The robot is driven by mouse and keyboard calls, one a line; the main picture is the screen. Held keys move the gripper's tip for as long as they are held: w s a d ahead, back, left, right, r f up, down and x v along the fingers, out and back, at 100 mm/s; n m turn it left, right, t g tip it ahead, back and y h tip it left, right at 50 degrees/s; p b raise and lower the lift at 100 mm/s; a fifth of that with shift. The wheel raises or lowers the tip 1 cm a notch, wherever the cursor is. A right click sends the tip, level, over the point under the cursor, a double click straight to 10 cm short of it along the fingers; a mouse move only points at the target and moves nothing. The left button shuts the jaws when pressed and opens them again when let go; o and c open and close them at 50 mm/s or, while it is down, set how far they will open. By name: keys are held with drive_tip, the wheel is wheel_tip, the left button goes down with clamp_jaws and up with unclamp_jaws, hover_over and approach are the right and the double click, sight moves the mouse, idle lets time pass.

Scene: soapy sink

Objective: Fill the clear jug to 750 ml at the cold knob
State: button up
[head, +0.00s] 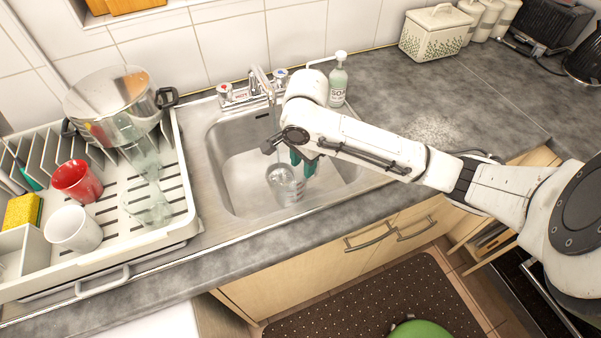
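The clear jug (284,187) is in the sink basin (238,190), below and in front of the tap. It looks roughly upright. Its markings and water level are too small to read. My gripper (303,166) reaches down into the basin from above, with its teal fingers at the jug's upper right side. The wrist and jug partly hide the fingers, so their grip on the jug is unclear. The tap (262,84) stands behind the basin with a left knob (224,90) and a right knob (281,76). I cannot tell whether water runs.
A soap bottle (338,84) stands right of the tap. A drying rack (187,215) on the left holds a large pot (112,100), red and white cups, clear glassware and a yellow sponge (22,211). The counter (430,115) right of the sink is mostly free.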

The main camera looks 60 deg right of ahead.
sight(302, 179)
wheel_tip(302, 179, down, 8)
drive_tip(key=shift+w+f, duration=0.15)
drive_tip(key=shift+f, duration=0.1)
clamp_jaws()
idle(0.5)
